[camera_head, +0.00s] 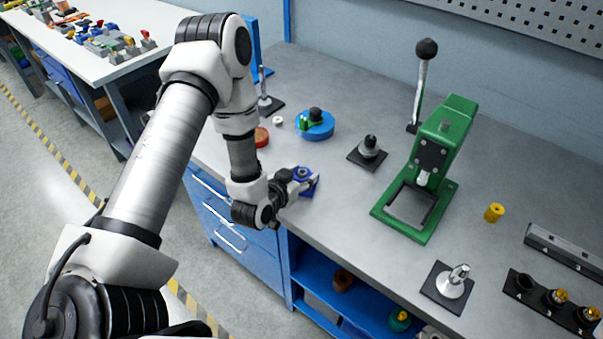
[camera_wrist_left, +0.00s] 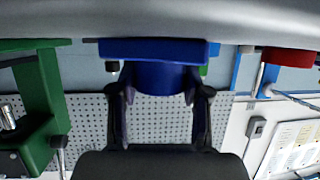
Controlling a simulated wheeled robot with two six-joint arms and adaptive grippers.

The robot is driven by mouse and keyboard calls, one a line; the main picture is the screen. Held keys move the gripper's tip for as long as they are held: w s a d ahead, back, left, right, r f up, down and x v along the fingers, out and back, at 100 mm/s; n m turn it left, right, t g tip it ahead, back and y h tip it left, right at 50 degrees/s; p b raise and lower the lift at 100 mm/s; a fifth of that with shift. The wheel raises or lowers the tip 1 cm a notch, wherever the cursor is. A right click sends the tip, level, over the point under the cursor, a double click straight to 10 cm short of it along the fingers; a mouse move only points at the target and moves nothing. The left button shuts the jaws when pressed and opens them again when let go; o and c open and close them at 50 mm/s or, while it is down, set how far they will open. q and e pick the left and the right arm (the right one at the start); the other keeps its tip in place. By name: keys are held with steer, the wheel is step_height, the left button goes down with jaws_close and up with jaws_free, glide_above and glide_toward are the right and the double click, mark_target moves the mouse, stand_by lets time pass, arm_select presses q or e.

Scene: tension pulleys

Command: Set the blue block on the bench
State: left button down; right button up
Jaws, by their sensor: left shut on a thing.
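The blue block (camera_head: 312,189) is at the front edge of the grey bench (camera_head: 330,225) in the head view. In the left wrist view, which is upside down, the blue block (camera_wrist_left: 160,50) shows as a flat square base with a round blue part. My left gripper (camera_head: 300,175) is shut on the round part, with one finger on each side in the wrist view (camera_wrist_left: 159,92). The base is level and very close to the bench top; I cannot tell whether they touch. My right gripper is not in view.
A green lever press (camera_head: 436,150) stands right of the block. A blue round fixture (camera_head: 316,130), a black-based post (camera_head: 368,152) and a red disc (camera_head: 261,137) stand behind it. A silver cone (camera_head: 452,284) and yellow spool (camera_head: 494,212) are further right. Bench between block and press is clear.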

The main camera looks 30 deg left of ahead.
arm_select(q)
steer(key=c, duration=0.5)
jaws_free()
steer(key=shift+f, duration=0.1)
steer(key=shift+c, duration=0.2)
